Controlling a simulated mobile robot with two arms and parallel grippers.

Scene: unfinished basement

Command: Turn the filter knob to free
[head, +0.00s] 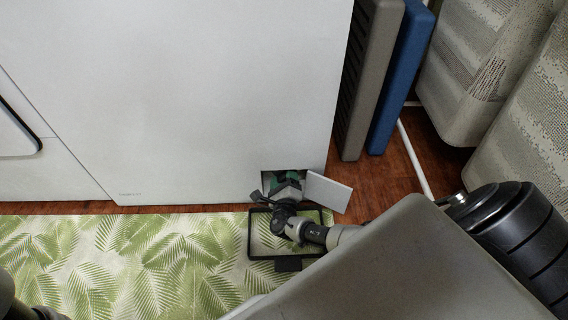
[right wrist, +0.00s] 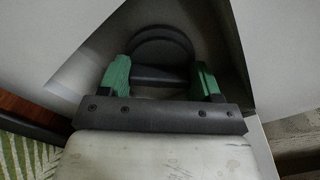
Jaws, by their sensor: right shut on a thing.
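The filter knob (right wrist: 160,54) is a round dark cap with a raised bar, set in a recess low in the white appliance (head: 200,90). My right gripper (right wrist: 160,80) reaches into this recess, and its green fingers are shut on the knob's bar. In the head view the right gripper (head: 286,180) shows at the small opening, and the knob is hidden behind it. A small white flap (head: 328,192) stands open at the right of the opening. The bar's marked position cannot be read. My left gripper is not in view.
A black-rimmed tray (head: 252,240) lies on the leaf-pattern mat (head: 130,260) below the opening. A grey panel (head: 370,80) and a blue panel (head: 402,80) stand right of the appliance. Woven baskets (head: 490,60) and a white pipe (head: 414,160) are farther right.

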